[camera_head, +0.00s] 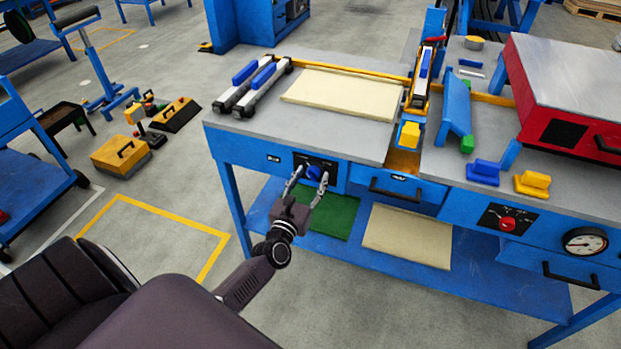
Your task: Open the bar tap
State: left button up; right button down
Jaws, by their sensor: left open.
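A blue tap knob (314,173) sits on a black plate on the blue workbench's front face. It is probably the bar tap, but its label is too small to read. My left gripper (315,177) is open, its two fingertips on either side of this knob. Whether the fingers touch it cannot be told. A second knob, red (507,223), sits on another black plate further right, beside a round pressure gauge (584,241). My right gripper is not in view.
The workbench top (340,135) carries a cream panel (345,92), bar clamps (255,87) and a red-sided press box (570,95). A drawer handle (396,193) juts out right of my gripper. Yellow toolboxes (121,156) stand on the floor left.

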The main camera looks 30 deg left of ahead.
pick_arm(q)
jog(key=c, duration=1.2)
jog(key=shift+o, duration=0.2)
jog(key=shift+m, duration=0.4)
jog(key=m+p, duration=0.1)
jog(key=m, duration=1.2)
jog(key=shift+m+p, duration=0.45)
jog(key=shift+m, duration=1.65)
jog(key=shift+s, duration=0.1)
